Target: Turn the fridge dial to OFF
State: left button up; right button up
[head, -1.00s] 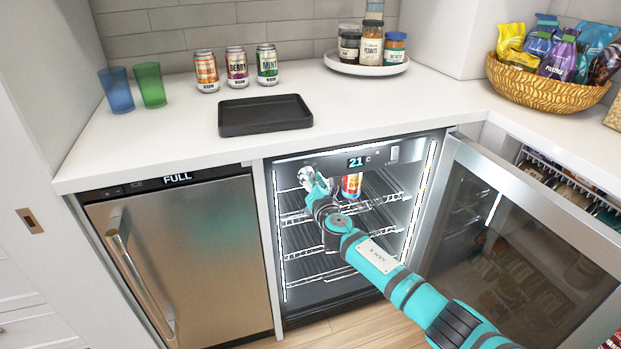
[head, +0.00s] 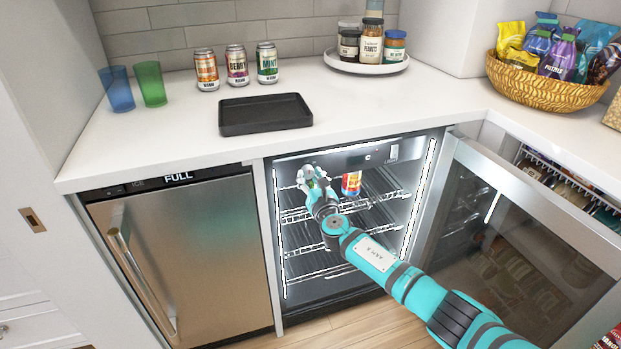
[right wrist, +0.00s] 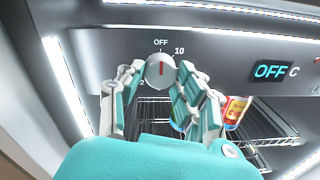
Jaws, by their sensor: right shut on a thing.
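The open fridge (head: 340,161) stands under the counter with its control panel along the top inside. The round grey dial (right wrist: 160,66) shows in the right wrist view, with its red mark pointing up at the OFF label (right wrist: 161,43). The panel display (right wrist: 271,71) reads OFF. My right gripper (head: 308,174) reaches into the fridge at the upper left; in the right wrist view its fingers (right wrist: 160,76) are shut on the dial from both sides. In the head view the gripper mostly hides the dial. My left gripper is out of view.
The fridge door (head: 520,240) stands open to the right. A red and yellow can (head: 351,184) is on the upper rack, close to the gripper's right. A steel ice maker (head: 185,255) is on the left. A black tray (head: 264,114) lies on the counter.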

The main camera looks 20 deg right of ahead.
jog(key=o, duration=1.1)
jog(key=shift+o, duration=0.2)
jog(key=s, duration=1.2)
jog(key=shift+a, duration=0.15)
